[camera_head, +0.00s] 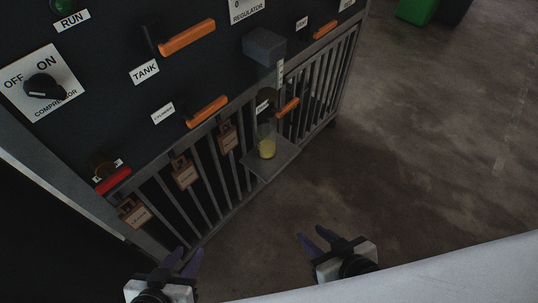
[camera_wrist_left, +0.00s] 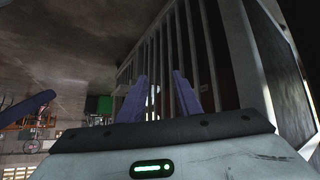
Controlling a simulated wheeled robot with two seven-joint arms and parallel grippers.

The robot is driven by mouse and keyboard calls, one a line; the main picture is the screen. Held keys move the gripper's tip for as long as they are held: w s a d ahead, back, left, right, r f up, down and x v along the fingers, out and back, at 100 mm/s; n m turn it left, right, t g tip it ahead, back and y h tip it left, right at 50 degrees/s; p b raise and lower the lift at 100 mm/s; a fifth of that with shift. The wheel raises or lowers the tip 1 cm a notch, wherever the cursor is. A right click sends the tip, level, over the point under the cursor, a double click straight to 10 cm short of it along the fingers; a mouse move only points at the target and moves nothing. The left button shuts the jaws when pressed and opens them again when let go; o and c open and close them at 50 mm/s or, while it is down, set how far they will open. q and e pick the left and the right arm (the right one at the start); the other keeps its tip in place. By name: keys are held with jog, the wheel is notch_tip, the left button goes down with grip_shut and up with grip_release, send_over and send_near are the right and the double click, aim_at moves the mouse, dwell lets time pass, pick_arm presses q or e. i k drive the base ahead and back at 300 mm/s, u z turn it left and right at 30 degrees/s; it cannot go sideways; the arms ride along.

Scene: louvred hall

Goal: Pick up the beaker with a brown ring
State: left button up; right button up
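A clear beaker (camera_head: 266,140) with pale yellow contents stands upright on a small grey shelf (camera_head: 279,160) on the front of the panel stand in the head view. I cannot make out a brown ring on it at this size. My left gripper (camera_head: 188,255) is at the bottom of the head view, below and left of the beaker, apart from it. Its purple fingers are spread and empty, as the left wrist view (camera_wrist_left: 160,88) also shows. My right gripper (camera_head: 312,236) is below and right of the beaker, fingers apart and empty.
The dark panel carries orange handles (camera_head: 187,38), a red handle (camera_head: 113,181), a compressor switch (camera_head: 42,87) and a grey box (camera_head: 264,46). Brown tags (camera_head: 184,172) hang before the barred grille (camera_head: 208,168). The floor (camera_head: 430,150) at right is clear. A green bin (camera_head: 416,10) stands far off.

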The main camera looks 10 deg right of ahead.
aim_at(267, 133)
jog(key=u, duration=0.15)
jog(key=k, duration=0.3)
jog(key=z, duration=1.05)
jog(key=i, duration=0.75)
jog(key=u, duration=0.95)
